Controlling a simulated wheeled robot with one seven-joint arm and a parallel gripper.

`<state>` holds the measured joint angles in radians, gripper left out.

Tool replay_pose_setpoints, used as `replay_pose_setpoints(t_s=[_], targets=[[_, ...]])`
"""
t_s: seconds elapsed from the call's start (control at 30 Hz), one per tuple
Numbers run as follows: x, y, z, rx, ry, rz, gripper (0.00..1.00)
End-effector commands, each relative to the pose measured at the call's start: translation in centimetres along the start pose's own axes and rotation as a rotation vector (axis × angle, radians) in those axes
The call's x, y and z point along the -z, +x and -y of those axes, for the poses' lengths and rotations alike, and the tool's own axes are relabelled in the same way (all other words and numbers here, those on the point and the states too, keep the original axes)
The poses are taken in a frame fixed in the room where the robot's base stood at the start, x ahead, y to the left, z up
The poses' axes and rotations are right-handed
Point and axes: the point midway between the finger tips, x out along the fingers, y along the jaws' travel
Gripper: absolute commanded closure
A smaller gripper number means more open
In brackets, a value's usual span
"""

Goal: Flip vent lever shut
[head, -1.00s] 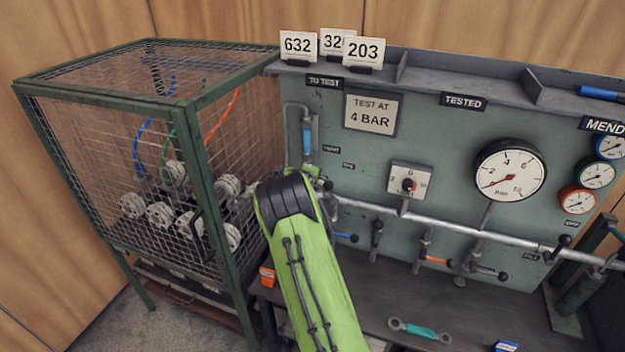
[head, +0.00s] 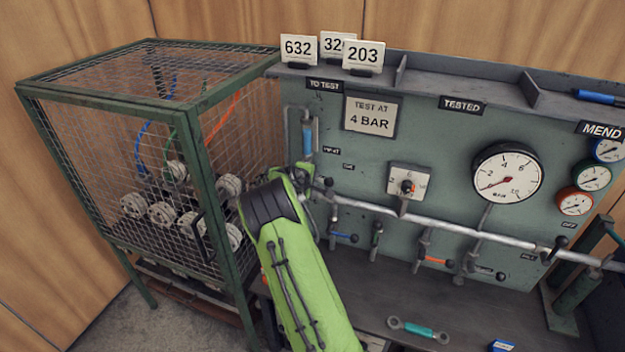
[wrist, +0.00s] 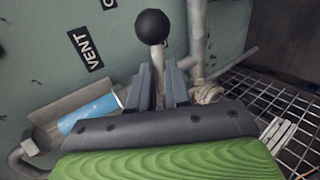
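The vent lever shows in the wrist view as a black ball knob (wrist: 152,27) on a pale stem, beside the VENT label (wrist: 87,48). My gripper (wrist: 158,68) has its two dark fingers apart, with the stem in line with the gap between them. The knob stands beyond the fingertips. I cannot tell whether either finger touches the stem. In the head view a black knob (head: 328,182) shows just right of my arm's end, below the vent label (head: 331,150). My arm hides the fingers there.
A white pipe (head: 450,228) runs across the green panel (head: 440,140), with several small levers below. A mesh cage (head: 110,180) with flanged parts stands close on the left. A blue-sleeved part (wrist: 90,113) is left of the fingers.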

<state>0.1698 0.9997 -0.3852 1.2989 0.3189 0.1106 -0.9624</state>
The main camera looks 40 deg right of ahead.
Motion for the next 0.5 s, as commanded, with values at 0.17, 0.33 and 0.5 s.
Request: replay_pose_setpoints(t_s=[0.17, 0.33, 0.5], targets=[[0.0, 0.0, 0.0, 0.0, 0.002, 0.0, 0.61], [0.0, 0.0, 0.0, 0.001, 0.002, 0.0, 0.61], [0.1, -1.3, 0.0, 0.001, 0.002, -0.001, 0.61]])
